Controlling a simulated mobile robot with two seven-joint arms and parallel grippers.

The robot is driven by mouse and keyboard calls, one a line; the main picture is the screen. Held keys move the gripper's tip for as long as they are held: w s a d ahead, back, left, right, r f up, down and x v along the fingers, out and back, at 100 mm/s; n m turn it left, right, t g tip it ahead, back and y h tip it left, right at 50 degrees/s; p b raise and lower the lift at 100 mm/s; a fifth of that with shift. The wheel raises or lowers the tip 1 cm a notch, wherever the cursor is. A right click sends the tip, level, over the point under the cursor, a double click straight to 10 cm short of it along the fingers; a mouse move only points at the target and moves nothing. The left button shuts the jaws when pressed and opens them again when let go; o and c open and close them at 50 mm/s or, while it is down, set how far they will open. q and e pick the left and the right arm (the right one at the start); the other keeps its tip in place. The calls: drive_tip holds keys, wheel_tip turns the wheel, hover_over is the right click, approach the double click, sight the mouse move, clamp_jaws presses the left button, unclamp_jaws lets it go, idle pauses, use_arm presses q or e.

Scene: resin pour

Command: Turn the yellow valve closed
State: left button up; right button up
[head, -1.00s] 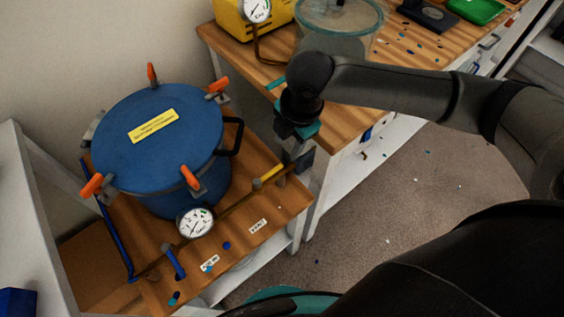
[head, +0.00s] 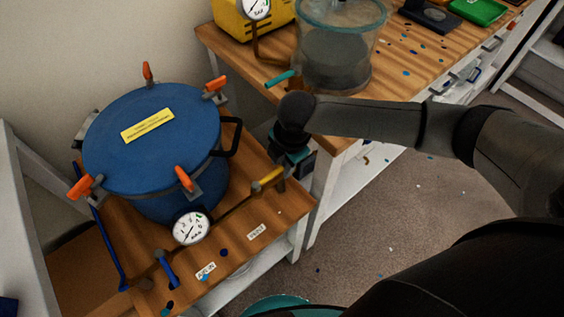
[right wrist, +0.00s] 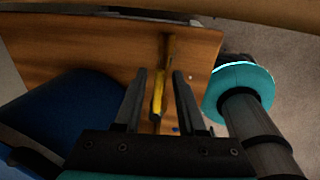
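The yellow valve handle (head: 268,179) is on the thin brass pipe on the right side of the wooden bench, by the small label (head: 257,232). It lies roughly in line with the pipe. My right gripper (head: 283,180) is low over the valve, its fingers partly hidden by the wrist in the head view. In the right wrist view, the open fingers (right wrist: 158,88) stand on either side of the yellow handle (right wrist: 158,97), with gaps on both sides. Whether they touch it cannot be seen. My left gripper is not in view.
A blue pressure pot (head: 150,150) with orange clamps stands just left of the valve. A dial gauge (head: 190,228) and a blue valve handle (head: 167,268) are on the same pipe line. A second bench with a clear chamber (head: 335,55) stands behind on the right.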

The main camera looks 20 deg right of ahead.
clamp_jaws()
idle(1.2)
